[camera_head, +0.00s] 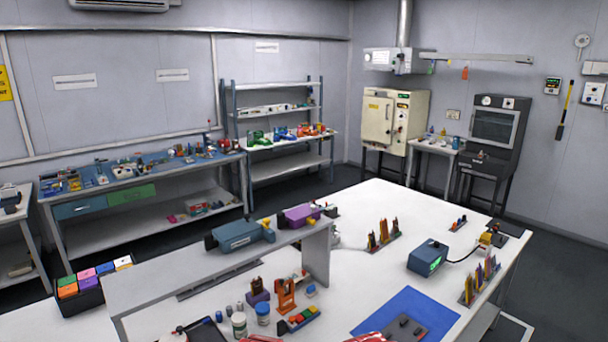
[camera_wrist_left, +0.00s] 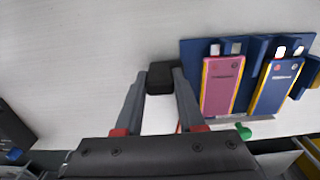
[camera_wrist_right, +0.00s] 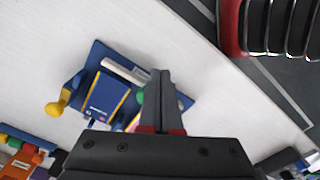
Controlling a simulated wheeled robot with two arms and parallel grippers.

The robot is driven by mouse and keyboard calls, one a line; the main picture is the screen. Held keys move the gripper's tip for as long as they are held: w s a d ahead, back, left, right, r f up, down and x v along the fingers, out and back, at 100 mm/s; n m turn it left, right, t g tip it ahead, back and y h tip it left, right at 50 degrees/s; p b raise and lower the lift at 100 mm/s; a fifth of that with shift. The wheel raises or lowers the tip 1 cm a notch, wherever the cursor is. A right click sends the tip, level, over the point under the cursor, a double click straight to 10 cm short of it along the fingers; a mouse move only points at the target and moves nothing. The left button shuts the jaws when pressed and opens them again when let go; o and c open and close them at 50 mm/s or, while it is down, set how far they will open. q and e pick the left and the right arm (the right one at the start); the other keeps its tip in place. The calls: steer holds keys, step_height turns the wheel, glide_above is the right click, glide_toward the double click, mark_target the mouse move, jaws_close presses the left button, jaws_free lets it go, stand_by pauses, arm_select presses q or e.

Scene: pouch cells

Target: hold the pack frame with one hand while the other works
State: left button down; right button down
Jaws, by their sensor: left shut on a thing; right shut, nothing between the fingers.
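The blue pack frame (camera_wrist_left: 190,62) is at the right of the left wrist view. A pink pouch cell (camera_wrist_left: 222,84) and a blue pouch cell (camera_wrist_left: 273,85) with yellow edges lie side by side in it. My left gripper (camera_wrist_left: 160,80) is shut on a black block (camera_wrist_left: 160,74) at the frame's left edge; I cannot tell if the block belongs to the frame. In the right wrist view, my right gripper (camera_wrist_right: 160,76) is shut and empty over the frame (camera_wrist_right: 96,52). It hides much of the pink cell (camera_wrist_right: 140,112), beside the blue cell (camera_wrist_right: 101,98). Neither gripper shows clearly in the head view.
A green knob (camera_wrist_left: 243,131) and a yellow knob (camera_wrist_right: 54,109) are by the frame. A red and black ribbed object (camera_wrist_right: 270,25) is at the upper right of the right wrist view. The white bench (camera_head: 345,270) carries a blue mat (camera_head: 392,308) and a teal box (camera_head: 427,258).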

step_height(320, 180, up, 6)
steer(key=s+d, duration=0.1)
stand_by(0.6)
steer(key=f, duration=0.3)
steer(key=w+a+f, duration=0.1)
steer(key=shift+f, duration=1)
stand_by(1.9)
